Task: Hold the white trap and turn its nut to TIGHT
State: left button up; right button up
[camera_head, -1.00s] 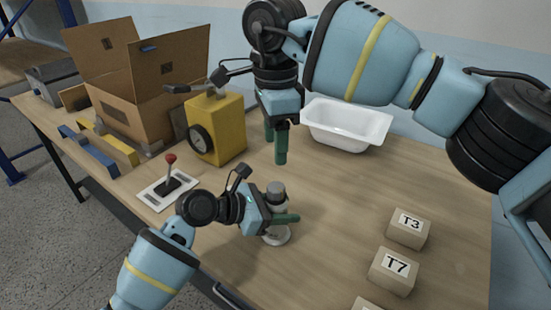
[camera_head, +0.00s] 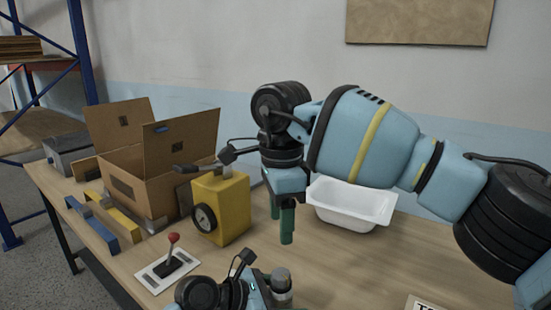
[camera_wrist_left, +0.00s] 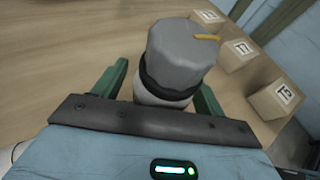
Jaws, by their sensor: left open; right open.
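The trap shows in the left wrist view as a white body (camera_wrist_left: 158,96) with a black ring and a grey nut (camera_wrist_left: 185,55) on top. A yellow mark lies on the nut's top. In the head view only the grey top of the trap (camera_head: 281,284) shows at the bottom edge. My left gripper (camera_wrist_left: 160,92) is open, with one green finger on each side of the white body; whether they touch it I cannot tell. My right gripper (camera_head: 282,226) is open and empty, pointing down above the table, beyond the trap. No TIGHT marking is visible.
A yellow box with a dial (camera_head: 221,208) stands left of my right gripper. A white tub (camera_head: 350,204) is behind it. A red-knobbed lever (camera_head: 172,255) and an open carton (camera_head: 158,178) are at left. Several labelled blocks (camera_wrist_left: 240,52) stand beyond the trap in the left wrist view.

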pick_arm(q)
jog(key=v, duration=1.2)
jog(key=shift+s+f, duration=0.1)
